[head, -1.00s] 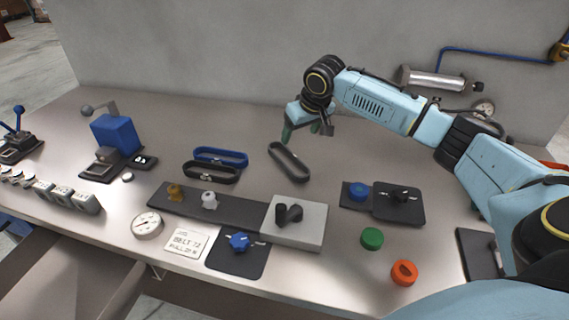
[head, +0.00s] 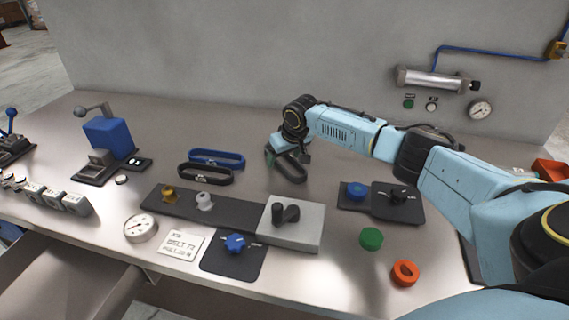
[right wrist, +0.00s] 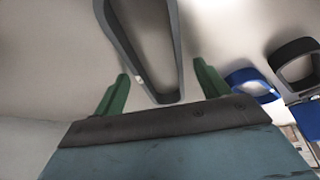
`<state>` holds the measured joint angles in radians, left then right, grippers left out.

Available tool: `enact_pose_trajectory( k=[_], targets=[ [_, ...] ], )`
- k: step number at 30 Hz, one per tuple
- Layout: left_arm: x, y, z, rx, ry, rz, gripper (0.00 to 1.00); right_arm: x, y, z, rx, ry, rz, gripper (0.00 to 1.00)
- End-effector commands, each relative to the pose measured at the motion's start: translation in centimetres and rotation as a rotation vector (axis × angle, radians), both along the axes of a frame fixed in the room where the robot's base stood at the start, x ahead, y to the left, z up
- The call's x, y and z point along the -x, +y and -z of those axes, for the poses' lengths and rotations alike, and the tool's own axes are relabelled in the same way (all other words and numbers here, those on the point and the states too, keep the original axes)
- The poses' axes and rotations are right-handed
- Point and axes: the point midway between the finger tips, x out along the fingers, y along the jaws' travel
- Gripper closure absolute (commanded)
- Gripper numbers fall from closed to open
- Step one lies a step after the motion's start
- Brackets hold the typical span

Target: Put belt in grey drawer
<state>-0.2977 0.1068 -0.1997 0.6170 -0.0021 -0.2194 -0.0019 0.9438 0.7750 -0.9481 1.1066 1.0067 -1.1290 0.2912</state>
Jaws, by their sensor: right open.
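A dark grey belt loop (head: 296,176) lies on the table, right of the other two belts. My right gripper (head: 285,158) is low over its far end in the head view. In the right wrist view the same belt (right wrist: 169,97) extends between the green fingertips of my open right gripper (right wrist: 161,80), with gaps on both sides. A black belt (head: 206,179) and a blue belt (head: 217,164) lie to the left. An open grey drawer (head: 112,281) juts out below the table's front edge at lower left. My left gripper is out of view.
A dark strip with brass and white knobs (head: 234,211), a light grey block (head: 311,236) and a blue-knob plate (head: 233,262) stand in front of the belts. Green (head: 371,238) and orange (head: 405,272) rings lie at right. A blue press (head: 111,136) stands at left.

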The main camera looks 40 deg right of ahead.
Motion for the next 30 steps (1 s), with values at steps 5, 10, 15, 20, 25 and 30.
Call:
enact_pose_trajectory(
  k=[5,10,15,20,25,30],
  targets=[
    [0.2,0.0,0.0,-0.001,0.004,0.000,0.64,0.0,0.0,0.0,-0.001,0.000,0.000,0.25],
    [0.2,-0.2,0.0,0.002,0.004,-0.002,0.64,0.0,0.0,0.0,0.000,0.000,0.000,0.46],
    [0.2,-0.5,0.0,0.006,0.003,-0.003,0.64,0.0,0.0,0.0,0.000,0.000,0.000,0.69],
    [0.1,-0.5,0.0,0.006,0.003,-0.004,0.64,0.0,0.0,0.0,0.000,0.000,0.000,0.78],
    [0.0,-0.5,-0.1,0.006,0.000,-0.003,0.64,0.0,0.0,-0.5,0.000,-0.001,-0.001,0.78],
    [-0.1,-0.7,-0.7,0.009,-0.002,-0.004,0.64,-0.1,0.0,-3.3,0.000,-0.004,-0.001,0.78]
  ],
)
